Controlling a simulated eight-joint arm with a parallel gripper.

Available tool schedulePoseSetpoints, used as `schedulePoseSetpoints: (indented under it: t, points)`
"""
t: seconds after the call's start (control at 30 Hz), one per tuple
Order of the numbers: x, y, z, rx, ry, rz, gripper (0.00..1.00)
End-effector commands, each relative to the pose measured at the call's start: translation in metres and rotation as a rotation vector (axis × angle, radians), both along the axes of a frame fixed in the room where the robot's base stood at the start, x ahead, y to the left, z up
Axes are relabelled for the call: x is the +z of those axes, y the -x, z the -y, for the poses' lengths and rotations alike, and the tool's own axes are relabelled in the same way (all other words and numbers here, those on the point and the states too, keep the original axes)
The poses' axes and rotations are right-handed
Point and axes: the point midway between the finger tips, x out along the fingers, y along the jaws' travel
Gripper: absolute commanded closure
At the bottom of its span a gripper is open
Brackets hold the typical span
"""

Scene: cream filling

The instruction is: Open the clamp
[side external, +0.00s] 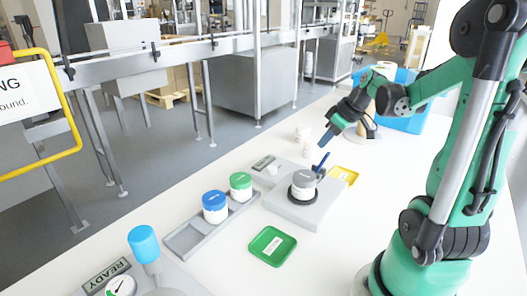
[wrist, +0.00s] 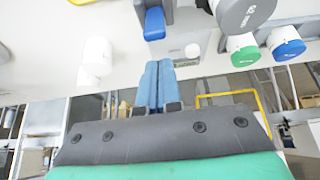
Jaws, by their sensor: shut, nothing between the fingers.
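The clamp's blue handle (side external: 321,161) stands up and tilts beside the grey-lidded jar (side external: 303,180) on a light grey station (side external: 298,212). In the wrist view the blue handle (wrist: 154,22) is near the top, with the grey lid (wrist: 243,12) to its right. My gripper (side external: 325,139) is above the handle, angled down, with its blue fingers apart from the handle. In the wrist view my fingertips (wrist: 158,62) are together and empty, a short gap below the handle. The clamp's jaws around the jar are only partly visible.
Blue-lidded (side external: 215,207) and green-lidded (side external: 241,187) jars stand in a grey tray (side external: 185,240). A green tray (side external: 272,247) and a yellow tray (side external: 343,175) lie near the station. White containers (side external: 303,133) stand behind. A blue bin (side external: 408,118) is at the back right.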

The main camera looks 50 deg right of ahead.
Motion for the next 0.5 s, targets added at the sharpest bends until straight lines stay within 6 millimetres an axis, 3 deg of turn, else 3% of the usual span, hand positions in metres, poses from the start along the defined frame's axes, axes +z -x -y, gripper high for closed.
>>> schedulePoseSetpoints:
  t: [0.23,0.5]
  points:
    - [0.013,-0.035,-0.001,0.006,0.0,0.001,1.0]
    - [0.054,0.001,0.0,-0.005,-0.001,0.0,1.0]
